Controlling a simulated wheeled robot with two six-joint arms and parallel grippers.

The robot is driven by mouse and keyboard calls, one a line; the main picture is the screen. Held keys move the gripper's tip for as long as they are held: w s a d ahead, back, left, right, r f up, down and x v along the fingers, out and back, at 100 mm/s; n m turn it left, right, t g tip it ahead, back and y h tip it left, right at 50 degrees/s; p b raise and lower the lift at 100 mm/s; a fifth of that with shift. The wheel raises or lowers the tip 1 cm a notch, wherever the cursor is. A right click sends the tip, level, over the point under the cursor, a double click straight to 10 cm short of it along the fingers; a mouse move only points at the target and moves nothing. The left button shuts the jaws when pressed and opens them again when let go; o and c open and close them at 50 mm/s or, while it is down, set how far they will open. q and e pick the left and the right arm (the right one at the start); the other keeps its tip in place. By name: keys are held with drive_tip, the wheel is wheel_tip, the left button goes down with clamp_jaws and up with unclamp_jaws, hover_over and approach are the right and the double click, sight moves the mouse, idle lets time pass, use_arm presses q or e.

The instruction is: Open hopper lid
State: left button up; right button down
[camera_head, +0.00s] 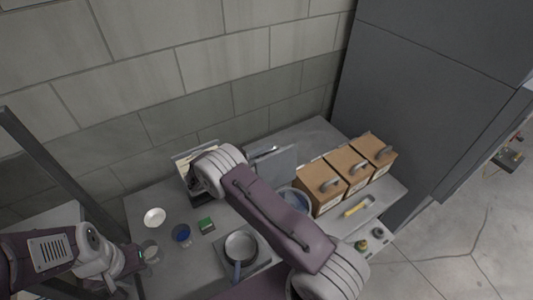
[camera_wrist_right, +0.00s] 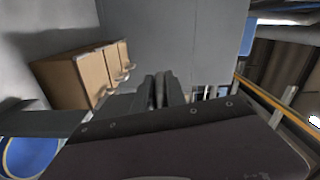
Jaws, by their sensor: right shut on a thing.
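A flat grey panel (camera_head: 278,165), which looks like the hopper lid, stands tilted up behind a blue-rimmed round opening or bowl (camera_head: 296,197). In the right wrist view the grey panel (camera_wrist_right: 40,122) runs in from the left toward the fingers, above the blue round (camera_wrist_right: 30,155). My right gripper (camera_wrist_right: 160,90) is shut, seemingly on the panel's edge; the exact contact is hidden. In the head view my right arm covers much of the hopper's front. My left gripper (camera_head: 140,256) is low at the left, apart from the panel; its opening is unclear.
Three brown boxes with handles (camera_head: 347,170) stand right of the panel. A pan (camera_head: 241,247), white bowl (camera_head: 154,217), blue cup (camera_head: 181,234), green block (camera_head: 207,225) and yellow-handled tool (camera_head: 357,206) lie on the grey table (camera_head: 140,198). A wall and tall grey cabinet (camera_head: 430,90) bound the back.

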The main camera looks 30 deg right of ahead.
drive_tip(key=c, duration=1.4)
unclamp_jaws()
drive_tip(key=shift+o, duration=0.2)
drive_tip(key=shift+a+f, duration=0.1)
drive_tip(key=shift+a, duration=0.1)
drive_tip(key=a+b, duration=0.4)
drive_tip(key=a, duration=0.4)
drive_tip(key=shift+s+a, duration=0.35)
drive_tip(key=shift+s, duration=0.05)
